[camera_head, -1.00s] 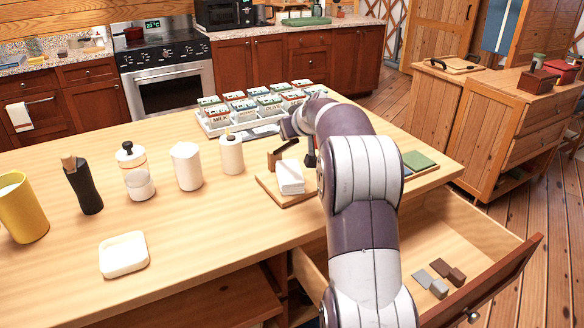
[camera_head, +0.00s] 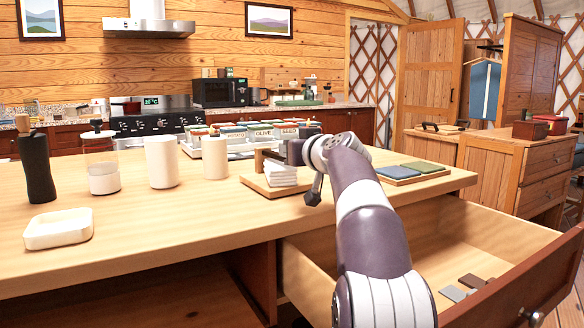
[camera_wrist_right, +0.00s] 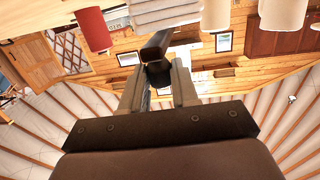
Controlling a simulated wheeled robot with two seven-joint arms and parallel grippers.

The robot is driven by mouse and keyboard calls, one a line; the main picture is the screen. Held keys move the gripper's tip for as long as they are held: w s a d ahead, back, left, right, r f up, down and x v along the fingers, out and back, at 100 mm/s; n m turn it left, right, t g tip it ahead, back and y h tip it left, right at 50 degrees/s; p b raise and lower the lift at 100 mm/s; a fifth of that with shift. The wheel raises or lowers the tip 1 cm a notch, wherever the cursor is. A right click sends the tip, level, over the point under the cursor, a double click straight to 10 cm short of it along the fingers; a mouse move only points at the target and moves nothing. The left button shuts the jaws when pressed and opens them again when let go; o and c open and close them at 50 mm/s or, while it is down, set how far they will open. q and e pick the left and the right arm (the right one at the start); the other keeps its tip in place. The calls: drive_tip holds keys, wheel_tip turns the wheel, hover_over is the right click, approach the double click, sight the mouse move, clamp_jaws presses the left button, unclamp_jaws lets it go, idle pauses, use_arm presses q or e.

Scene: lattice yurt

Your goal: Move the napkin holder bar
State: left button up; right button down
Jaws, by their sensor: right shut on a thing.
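The napkin holder is a wooden base (camera_head: 285,191) on the table, bearing a stack of white napkins (camera_head: 281,174). The dark brown napkin holder bar (camera_head: 262,157) shows at the stack's upper left, partly hidden. My right gripper (camera_head: 284,152) comes from the right just above the stack and is shut on the bar. In the right wrist view, the bar (camera_wrist_right: 156,46) sits between the two fingertips of the gripper (camera_wrist_right: 157,75), with the napkin stack (camera_wrist_right: 165,12) at the top edge. I cannot tell whether the bar touches the napkins. My left gripper is not in view.
White canisters (camera_head: 161,161), a glass jar (camera_head: 101,160) and a dark mill (camera_head: 34,163) stand to the left. A rack of labelled packets (camera_head: 240,140) is behind. An open drawer (camera_head: 470,245) juts out in front.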

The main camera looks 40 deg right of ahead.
wheel_tip(320, 180, down, 2)
drive_tip(key=shift+f+b, duration=0.1)
drive_tip(key=shift+b, duration=0.6)
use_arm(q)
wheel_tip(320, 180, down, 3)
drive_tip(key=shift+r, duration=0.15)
use_arm(e)
drive_tip(key=shift+f, duration=0.3)
drive_tip(key=c, duration=0.9)
unclamp_jaws()
drive_tip(key=shift+w+d, duration=0.1)
drive_tip(key=shift+o, duration=0.2)
drive_tip(key=shift+r, duration=0.25)
use_arm(q)
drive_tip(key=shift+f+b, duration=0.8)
drive_tip(key=shift+b, duration=0.15)
use_arm(e)
drive_tip(key=v, duration=1.3)
